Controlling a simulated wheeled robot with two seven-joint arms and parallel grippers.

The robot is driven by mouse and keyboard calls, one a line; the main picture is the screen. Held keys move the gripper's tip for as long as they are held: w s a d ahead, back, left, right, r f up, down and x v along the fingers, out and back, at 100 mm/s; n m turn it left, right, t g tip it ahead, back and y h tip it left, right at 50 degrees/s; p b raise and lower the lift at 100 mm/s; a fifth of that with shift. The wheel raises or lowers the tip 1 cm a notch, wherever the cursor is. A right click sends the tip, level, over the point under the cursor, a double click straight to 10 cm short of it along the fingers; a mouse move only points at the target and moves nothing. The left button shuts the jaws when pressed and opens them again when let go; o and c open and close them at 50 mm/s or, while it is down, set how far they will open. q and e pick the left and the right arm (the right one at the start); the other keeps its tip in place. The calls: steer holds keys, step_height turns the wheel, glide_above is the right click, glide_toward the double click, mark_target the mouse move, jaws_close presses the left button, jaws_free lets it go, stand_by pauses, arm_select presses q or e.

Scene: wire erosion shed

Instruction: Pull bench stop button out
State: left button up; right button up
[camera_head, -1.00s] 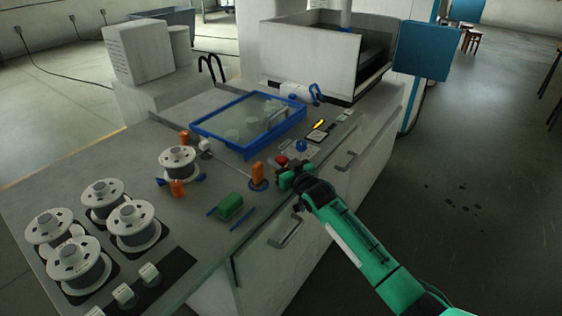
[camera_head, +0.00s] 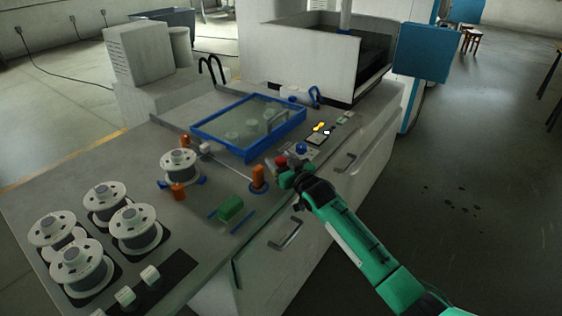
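The bench stop button is a small red knob (camera_head: 281,161) near the front right edge of the grey bench (camera_head: 150,190). My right gripper (camera_head: 287,170), at the end of the green arm, is at the button, just in front of it and slightly right. The fingers are small and partly hidden by the wrist, so I cannot tell whether they grip the red knob. My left gripper is not in view.
A blue knob (camera_head: 301,148) sits just behind the button. A blue-framed glass cover (camera_head: 222,117) lies behind it. Several wire spools (camera_head: 133,226) fill the left side.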

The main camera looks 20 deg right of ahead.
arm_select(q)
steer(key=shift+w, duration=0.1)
arm_select(e)
steer(key=shift+f, duration=0.1)
steer(key=shift+s+d, duration=0.1)
steer(key=shift+s, duration=0.15)
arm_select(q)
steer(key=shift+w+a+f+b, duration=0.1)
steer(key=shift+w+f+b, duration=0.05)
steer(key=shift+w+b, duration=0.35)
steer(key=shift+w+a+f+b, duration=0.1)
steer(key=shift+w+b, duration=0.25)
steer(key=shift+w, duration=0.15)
arm_select(e)
steer(key=v, duration=1.3)
steer(key=shift+s, duration=0.15)
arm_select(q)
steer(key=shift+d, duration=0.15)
arm_select(e)
steer(key=shift+d, duration=0.1)
